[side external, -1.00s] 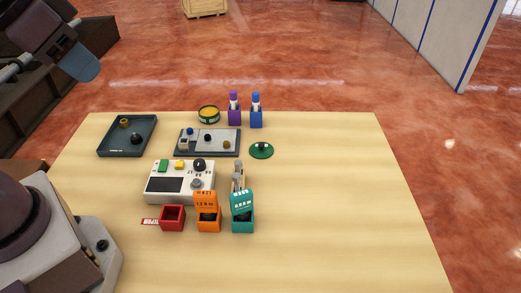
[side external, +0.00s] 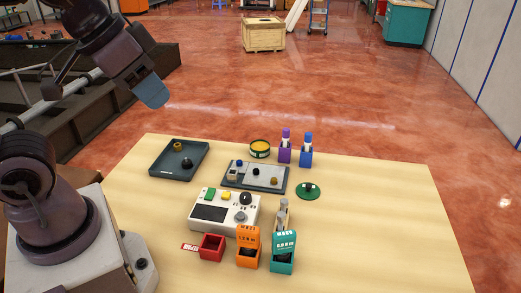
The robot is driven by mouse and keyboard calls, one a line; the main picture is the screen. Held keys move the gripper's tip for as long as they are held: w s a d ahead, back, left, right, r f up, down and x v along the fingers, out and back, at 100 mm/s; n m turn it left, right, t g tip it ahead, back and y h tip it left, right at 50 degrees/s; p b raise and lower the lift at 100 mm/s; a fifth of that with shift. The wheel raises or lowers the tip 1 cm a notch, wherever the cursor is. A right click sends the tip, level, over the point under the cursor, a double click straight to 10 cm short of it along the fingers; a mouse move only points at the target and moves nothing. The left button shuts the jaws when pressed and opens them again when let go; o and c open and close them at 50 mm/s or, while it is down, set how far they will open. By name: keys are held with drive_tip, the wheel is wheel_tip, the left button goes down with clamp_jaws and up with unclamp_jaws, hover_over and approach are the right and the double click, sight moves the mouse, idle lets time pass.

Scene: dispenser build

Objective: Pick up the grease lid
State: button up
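The grease lid (side external: 308,192) is a flat dark green disc with a small dark knob on top. It lies on the table to the right of the grey parts tray, touching nothing. A round tin (side external: 260,149) with a green side and a yellow filling stands open behind that tray. My gripper (side external: 152,93) is at the upper left, a blue-grey end well above and away from the lid. Its fingers cannot be made out, and nothing shows held below it.
Purple (side external: 285,154) and blue (side external: 306,157) holders with bottles stand behind the lid. A parts tray (side external: 235,181), dark tray (side external: 165,170), white console (side external: 215,222) and red (side external: 212,256), orange (side external: 248,258) and teal (side external: 282,263) bins fill the left and front. The table's right side is clear.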

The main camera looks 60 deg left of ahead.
drive_tip(key=o, duration=0.3)
